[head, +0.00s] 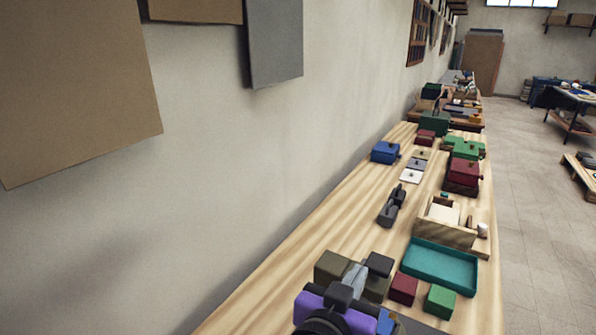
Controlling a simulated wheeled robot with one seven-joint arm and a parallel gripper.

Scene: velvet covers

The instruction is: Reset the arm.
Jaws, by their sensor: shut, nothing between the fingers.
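I cannot make out my gripper in the head view. A dark rounded shape is cut off by the bottom edge, in front of a purple block (312,309); I cannot tell what it is. The long light wooden bench (318,233) runs from the bottom toward the back along the wall. A dark grey object (391,207) lies alone near the middle of the bench.
A teal tray (440,268), a dark red block (403,288) and a green block (440,301) stand at the near right. A blue box (385,152) and several coloured boxes stand farther back. The bench's left strip is clear. Open floor (530,230) lies to the right.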

